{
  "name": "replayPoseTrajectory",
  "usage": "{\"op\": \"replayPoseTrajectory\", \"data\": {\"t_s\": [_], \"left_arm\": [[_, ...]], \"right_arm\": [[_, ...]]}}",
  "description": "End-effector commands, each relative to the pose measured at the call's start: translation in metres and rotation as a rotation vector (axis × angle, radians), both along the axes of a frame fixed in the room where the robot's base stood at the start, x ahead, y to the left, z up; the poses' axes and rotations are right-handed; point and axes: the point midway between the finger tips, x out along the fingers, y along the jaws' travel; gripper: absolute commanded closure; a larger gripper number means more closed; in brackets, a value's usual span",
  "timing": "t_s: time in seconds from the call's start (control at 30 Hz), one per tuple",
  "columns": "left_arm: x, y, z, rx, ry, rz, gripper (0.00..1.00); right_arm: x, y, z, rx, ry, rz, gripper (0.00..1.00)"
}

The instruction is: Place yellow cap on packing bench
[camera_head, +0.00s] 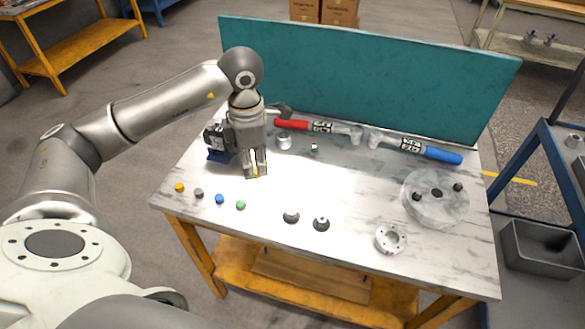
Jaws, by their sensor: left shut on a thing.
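A yellow cap (179,187) lies on the marbled top of the packing bench (330,180), at its left end. My left gripper (255,173) points down over the left part of the bench, to the right of this cap and apart from it. Its fingers are close together on a small thing, mostly hidden between the fingertips; a little yellow shows there, but I cannot tell clearly what it is. My right gripper is not in view.
Grey (199,193), blue (220,199) and green (241,205) caps continue the row. Two dark-topped parts (291,216) (321,224), a holed metal disc (391,239) and a round plate (436,205) stand rightward. Red-handled (292,124) and blue-handled (443,155) tools lie before a teal panel (380,80).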

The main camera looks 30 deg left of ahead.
Motion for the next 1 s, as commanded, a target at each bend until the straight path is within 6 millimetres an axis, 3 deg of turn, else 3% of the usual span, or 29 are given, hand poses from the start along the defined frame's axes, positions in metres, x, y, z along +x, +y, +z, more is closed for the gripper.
{"op": "replayPoseTrajectory", "data": {"t_s": [0.2,0.43,0.77,1.0], "left_arm": [[0.044,-0.005,-0.017,-0.002,0.002,0.0,1.0],[0.075,-0.006,-0.058,-0.001,0.001,0.002,1.0],[0.09,-0.007,-0.078,-0.001,0.001,0.0,1.0],[0.09,-0.006,-0.107,-0.001,0.002,0.001,1.0]], "right_arm": [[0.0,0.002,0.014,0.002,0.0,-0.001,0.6],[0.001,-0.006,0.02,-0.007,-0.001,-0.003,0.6],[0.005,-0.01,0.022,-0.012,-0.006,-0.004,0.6],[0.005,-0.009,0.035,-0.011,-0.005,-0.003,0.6]]}}
